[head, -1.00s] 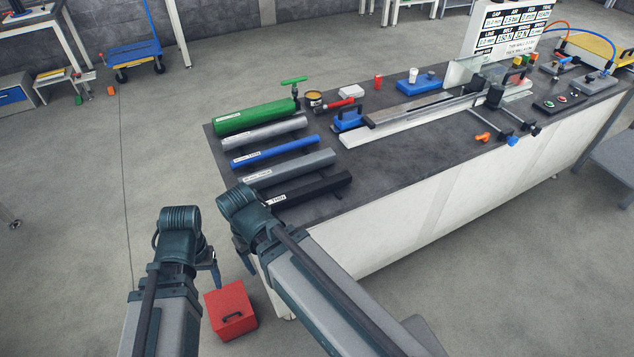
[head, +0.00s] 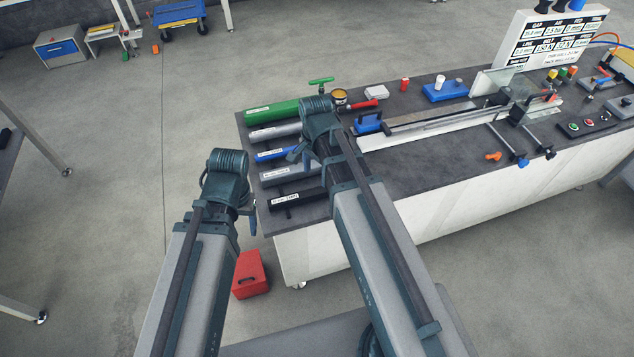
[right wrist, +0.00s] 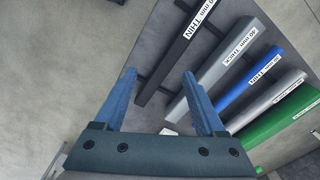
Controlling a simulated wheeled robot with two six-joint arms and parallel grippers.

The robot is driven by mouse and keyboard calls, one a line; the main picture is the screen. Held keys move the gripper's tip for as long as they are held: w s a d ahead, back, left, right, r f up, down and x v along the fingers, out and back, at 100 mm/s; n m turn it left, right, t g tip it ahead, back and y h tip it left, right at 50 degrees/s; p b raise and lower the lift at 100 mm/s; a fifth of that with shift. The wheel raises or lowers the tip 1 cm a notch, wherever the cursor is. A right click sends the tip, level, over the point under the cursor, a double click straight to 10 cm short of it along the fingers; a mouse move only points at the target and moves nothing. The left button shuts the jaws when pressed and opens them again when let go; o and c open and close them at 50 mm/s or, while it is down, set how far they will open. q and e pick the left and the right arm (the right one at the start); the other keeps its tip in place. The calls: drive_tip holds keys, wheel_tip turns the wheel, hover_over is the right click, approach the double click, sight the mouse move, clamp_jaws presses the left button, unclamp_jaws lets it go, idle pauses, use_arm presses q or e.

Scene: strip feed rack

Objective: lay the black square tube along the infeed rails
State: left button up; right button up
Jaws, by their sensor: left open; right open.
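The black square tube (head: 310,192) lies at the near end of a row of stock on the bench's left part, with a white THIN label. My right arm hides part of the row. In the right wrist view the black tube (right wrist: 180,52) passes between the fingertips of my right gripper (right wrist: 160,75), which is open and empty; its height above the tube is unclear. In the head view my right gripper (head: 299,154) hangs over the row. My left gripper (head: 247,217) is open and empty, left of the bench. The infeed rails (head: 430,122) run rightward along the bench, empty of the black tube.
A grey tube (right wrist: 226,55), a blue tube (right wrist: 240,92), another grey tube and a green tube (head: 270,112) lie beside the black one. A blue handled block (head: 367,124) stands at the rails' left end. A red box (head: 251,275) is on the floor.

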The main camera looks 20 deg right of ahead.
drive_tip(key=w+m, duration=0.2)
drive_tip(key=m, duration=0.3)
drive_tip(key=b, duration=0.9)
hover_over(314, 191)
drive_tip(key=f, duration=0.8)
drive_tip(key=shift+s+d+f, duration=0.1)
drive_tip(key=shift+s, duration=0.25)
drive_tip(key=f+b, duration=0.4)
drive_tip(key=f, duration=0.1)
drive_tip(key=shift+w+f+b, duration=0.1)
drive_tip(key=shift+w+b, duration=0.25)
drive_tip(key=shift+w, duration=0.05)
clamp_jaws()
